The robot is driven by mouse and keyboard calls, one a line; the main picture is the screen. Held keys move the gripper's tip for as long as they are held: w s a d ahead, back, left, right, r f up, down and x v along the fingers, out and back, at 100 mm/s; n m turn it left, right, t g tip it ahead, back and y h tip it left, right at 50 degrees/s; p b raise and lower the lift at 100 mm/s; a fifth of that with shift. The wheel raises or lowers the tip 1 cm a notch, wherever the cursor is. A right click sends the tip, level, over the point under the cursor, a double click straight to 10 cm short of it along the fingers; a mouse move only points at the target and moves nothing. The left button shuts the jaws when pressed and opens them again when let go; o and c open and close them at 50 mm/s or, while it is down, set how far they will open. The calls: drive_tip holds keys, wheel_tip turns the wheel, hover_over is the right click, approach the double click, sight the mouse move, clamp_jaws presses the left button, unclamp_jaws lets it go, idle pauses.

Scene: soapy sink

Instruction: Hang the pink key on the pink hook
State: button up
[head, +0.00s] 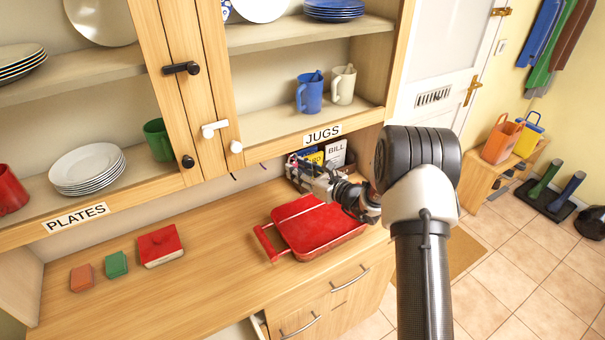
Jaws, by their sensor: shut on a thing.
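My gripper (298,168) is at the back of the wooden counter, below the cupboard shelf marked JUGS. It is shut on a small pinkish thing that shows at its fingertips, which looks like the pink key (292,159). The key is tiny here and partly hidden by the fingers, so its tilt cannot be told. Small dark hooks (262,166) show under the cupboard's lower edge, left of my gripper. Their colours are too small to tell, and I cannot make out a pink hook.
A red tray (318,226) lies on the counter below my gripper. A red box (160,246) and two small blocks lie at left. The counter's middle is clear.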

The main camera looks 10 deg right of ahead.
drive_tip(key=shift+w+a+f+b, duration=0.2)
drive_tip(key=shift+w+f+b, duration=0.1)
drive_tip(key=shift+w+b, duration=0.25)
drive_tip(key=shift+w+a+f+b, duration=0.25)
drive_tip(key=shift+w+b, duration=0.15)
drive_tip(key=shift+w, duration=0.25)
drive_tip(key=o, duration=0.9)
drive_tip(key=shift+o, duration=0.2)
drive_tip(key=shift+d, duration=0.1)
